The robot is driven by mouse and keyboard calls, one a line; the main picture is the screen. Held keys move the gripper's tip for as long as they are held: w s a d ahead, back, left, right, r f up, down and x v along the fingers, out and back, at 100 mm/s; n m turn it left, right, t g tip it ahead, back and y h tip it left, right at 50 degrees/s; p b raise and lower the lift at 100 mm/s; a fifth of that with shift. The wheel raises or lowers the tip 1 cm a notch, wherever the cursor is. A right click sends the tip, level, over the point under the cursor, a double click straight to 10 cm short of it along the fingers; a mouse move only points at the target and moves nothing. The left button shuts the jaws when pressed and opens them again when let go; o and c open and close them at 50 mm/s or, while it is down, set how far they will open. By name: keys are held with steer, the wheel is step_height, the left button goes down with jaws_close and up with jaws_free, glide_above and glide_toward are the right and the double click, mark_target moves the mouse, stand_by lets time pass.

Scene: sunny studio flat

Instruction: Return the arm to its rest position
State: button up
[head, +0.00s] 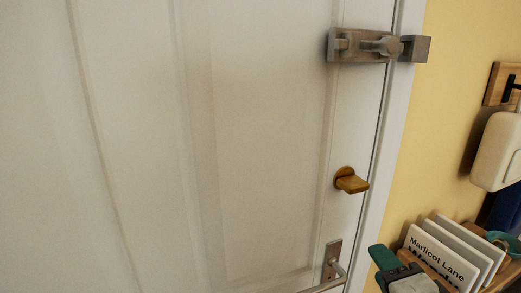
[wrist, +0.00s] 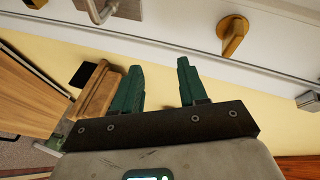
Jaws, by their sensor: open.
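My gripper (wrist: 160,88) has two green fingers that stand apart with nothing between them in the wrist view. In the head view part of my gripper (head: 384,258) shows at the bottom right, in front of the yellow wall beside the door frame. Its second finger cannot be made out there. A white panelled door (head: 250,130) fills most of the head view. My gripper is to the right of the door's brass thumb-turn (head: 350,181) and lower than it. The brass thumb-turn also shows beyond the fingers in the wrist view (wrist: 232,33).
A metal latch (head: 365,46) spans the door's edge and frame. A lever handle (head: 332,272) is low on the door. At right, a wooden holder (head: 449,283) with white cards (head: 440,258) is near my gripper, below a cream object (head: 497,150) hanging on the wall.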

steer(key=s+d+f+n+g, duration=0.3)
steer(key=s+f+n+g, duration=0.15)
steer(key=f, duration=0.65)
steer(key=s+d+f+n+g, duration=0.3)
steer(key=s+f+n+g, duration=0.15)
steer(key=f, duration=0.65)
steer(key=s+f+n+g+y, duration=0.1)
steer(key=s+f+n+g, duration=0.4)
steer(key=s+f, duration=0.7)
steer(key=s+n, duration=0.1)
steer(key=s, duration=0.3)
steer(key=shift+s+d+f, duration=0.15)
steer(key=shift+s, duration=0.05)
